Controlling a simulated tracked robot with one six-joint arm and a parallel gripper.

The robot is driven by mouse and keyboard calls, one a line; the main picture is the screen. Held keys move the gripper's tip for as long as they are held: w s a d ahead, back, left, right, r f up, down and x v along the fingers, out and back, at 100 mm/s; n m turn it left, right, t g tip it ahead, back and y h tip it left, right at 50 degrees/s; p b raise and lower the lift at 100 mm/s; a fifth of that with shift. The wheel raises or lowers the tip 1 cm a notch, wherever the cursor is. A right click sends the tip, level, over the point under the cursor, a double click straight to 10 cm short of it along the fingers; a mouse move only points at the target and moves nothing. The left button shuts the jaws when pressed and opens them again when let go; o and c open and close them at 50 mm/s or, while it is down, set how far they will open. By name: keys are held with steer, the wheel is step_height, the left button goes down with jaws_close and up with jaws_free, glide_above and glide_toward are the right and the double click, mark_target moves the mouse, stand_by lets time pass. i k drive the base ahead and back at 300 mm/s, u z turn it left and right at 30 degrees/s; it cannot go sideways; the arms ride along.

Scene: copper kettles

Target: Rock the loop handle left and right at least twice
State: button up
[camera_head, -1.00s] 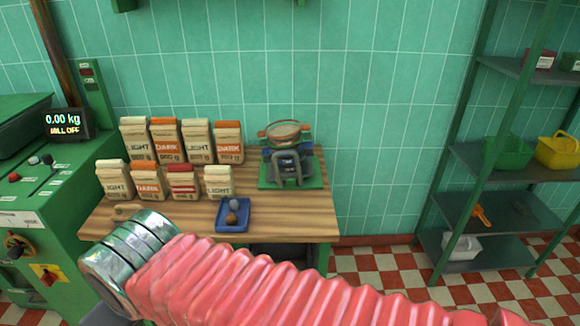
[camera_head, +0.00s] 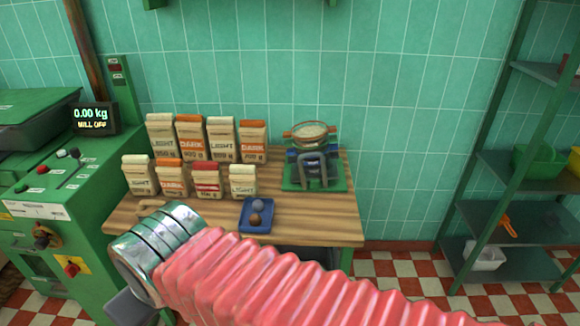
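The dark grey loop handle (camera_head: 314,170) stands upright on the front of a small device at the back right of the wooden table. The device has a green base plate (camera_head: 337,186), blue parts and a round, copper-rimmed sieve or pan (camera_head: 310,132) on top. My arm, with a pink ribbed sleeve and chrome rings, crosses the lower part of the view, in front of the table and well short of the handle. My gripper's fingers do not show. Nothing is seen touching the loop handle.
Two rows of paper bags (camera_head: 205,180) marked LIGHT and DARK stand left of the device. A blue tray (camera_head: 247,228) with two small balls lies in front on the table (camera_head: 310,222). A green mill (camera_head: 45,190) stands left, a shelf rack (camera_head: 500,215) right.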

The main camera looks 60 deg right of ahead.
mark_target(298, 175)
steer(key=i, duration=0.9)
steer(key=z, duration=0.05)
